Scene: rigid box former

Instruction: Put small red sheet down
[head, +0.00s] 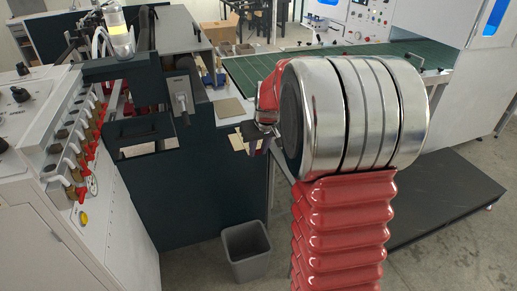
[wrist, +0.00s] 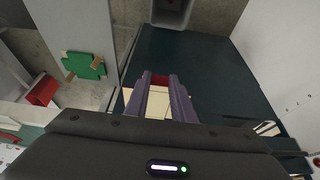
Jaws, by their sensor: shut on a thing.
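My gripper (wrist: 160,80) is shut on the small red sheet. In the wrist view, a small part of the red sheet (wrist: 160,77) shows between the fingertips, over the dark panel of the machine; the fingers hide the rest. In the head view, my gripper (head: 266,131) is largely hidden behind my arm near the right edge of the dark machine, and I cannot make out the sheet there. Cream sheets (wrist: 155,104) lie below and between the fingers in the wrist view. I cannot tell the height of the red sheet above them.
The dark machine (head: 190,190) stands left of my arm, with a tan sheet (head: 230,110) on top. A grey bin (head: 246,252) stands on the floor in front. A green-topped table (head: 250,75) lies behind. A green piece (wrist: 83,65) and a red box (wrist: 42,91) show left in the wrist view.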

